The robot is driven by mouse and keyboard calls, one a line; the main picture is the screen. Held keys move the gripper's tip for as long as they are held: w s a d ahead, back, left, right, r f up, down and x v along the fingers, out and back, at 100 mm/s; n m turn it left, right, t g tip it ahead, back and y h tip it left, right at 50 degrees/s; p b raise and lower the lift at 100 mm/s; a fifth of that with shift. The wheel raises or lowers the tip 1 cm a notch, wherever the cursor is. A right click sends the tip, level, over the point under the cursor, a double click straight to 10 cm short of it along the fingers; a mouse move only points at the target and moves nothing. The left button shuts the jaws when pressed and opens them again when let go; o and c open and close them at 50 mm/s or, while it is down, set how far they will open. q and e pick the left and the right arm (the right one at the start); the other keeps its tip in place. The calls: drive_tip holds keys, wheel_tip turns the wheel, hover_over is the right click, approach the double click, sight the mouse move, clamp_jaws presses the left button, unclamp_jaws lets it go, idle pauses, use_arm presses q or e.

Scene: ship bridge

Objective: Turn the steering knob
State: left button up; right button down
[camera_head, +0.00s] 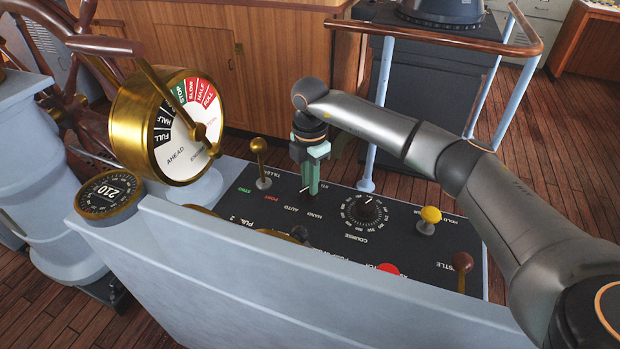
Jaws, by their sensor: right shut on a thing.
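The black control panel (338,233) carries the steering knob, labelled HAND and AUTO, just under my right gripper (310,190). The gripper points straight down with its green fingers shut on the knob, which they mostly hide. A small pointer shows at the fingertips. My right arm reaches in from the right edge over the panel. My left gripper is not in view.
Beside the gripper stand a brass tiller lever (260,163) on the left and a COURSE dial (366,209) on the right. A yellow knob (430,215), a red button (388,268) and a whistle lever (462,263) are farther right. The brass telegraph (163,125) rises at left.

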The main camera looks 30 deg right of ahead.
drive_tip(key=shift+w, duration=0.1)
idle(0.4)
drive_tip(key=c, duration=0.9)
unclamp_jaws()
drive_tip(key=shift+o, duration=0.2)
drive_tip(key=shift+r, duration=0.1)
wheel_tip(320, 180, up, 12)
drive_tip(key=b, duration=0.1)
drive_tip(key=shift+r, duration=0.2)
